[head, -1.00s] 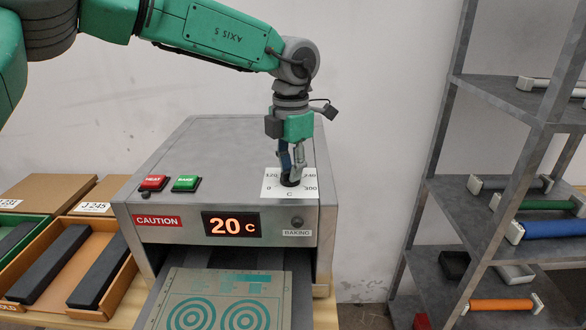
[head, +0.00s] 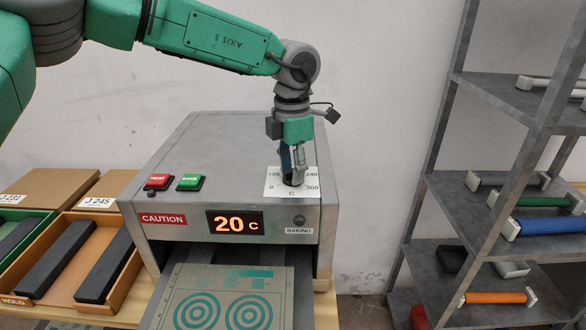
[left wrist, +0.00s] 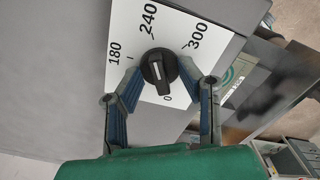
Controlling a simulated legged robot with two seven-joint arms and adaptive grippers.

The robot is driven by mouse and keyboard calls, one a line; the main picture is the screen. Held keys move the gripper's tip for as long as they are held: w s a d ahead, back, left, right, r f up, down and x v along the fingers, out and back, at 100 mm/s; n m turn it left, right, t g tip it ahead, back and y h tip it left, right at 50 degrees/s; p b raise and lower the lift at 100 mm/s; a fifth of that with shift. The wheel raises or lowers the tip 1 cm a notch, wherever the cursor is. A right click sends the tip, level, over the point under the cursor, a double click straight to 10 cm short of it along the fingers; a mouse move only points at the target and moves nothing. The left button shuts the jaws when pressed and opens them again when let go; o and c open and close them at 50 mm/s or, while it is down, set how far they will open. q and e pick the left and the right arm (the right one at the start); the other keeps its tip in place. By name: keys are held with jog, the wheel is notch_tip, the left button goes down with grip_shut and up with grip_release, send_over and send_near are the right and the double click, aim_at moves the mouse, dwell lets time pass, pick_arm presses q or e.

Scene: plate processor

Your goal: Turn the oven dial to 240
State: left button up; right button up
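The oven dial (left wrist: 159,69) is a round black knob with a light pointer mark on a white scale plate (head: 273,188). The plate sits on the oven's top near its front right corner. In the left wrist view the numbers 180, 240, 300 and 0 show around the dial. My left gripper (head: 293,174) points down over the dial and mostly hides it in the head view. In the left wrist view its two blue fingers straddle the dial, open, with tips close to its sides; contact is unclear. The oven display (head: 236,223) reads 20 C. My right gripper is not in view.
A red HEAT button (head: 158,181) and a green BAKE button (head: 190,182) sit left on the oven top. A patterned plate (head: 222,298) lies in front of the oven. Bins with dark bars (head: 55,258) stand left; a grey shelf (head: 492,205) stands right.

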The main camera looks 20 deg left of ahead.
pick_arm(q)
jog(key=shift+r, duration=0.1)
jog(key=shift+w+r, duration=0.15)
jog(key=shift+r, duration=0.15)
notch_tip(320, 180, up, 11)
dwell(0.4)
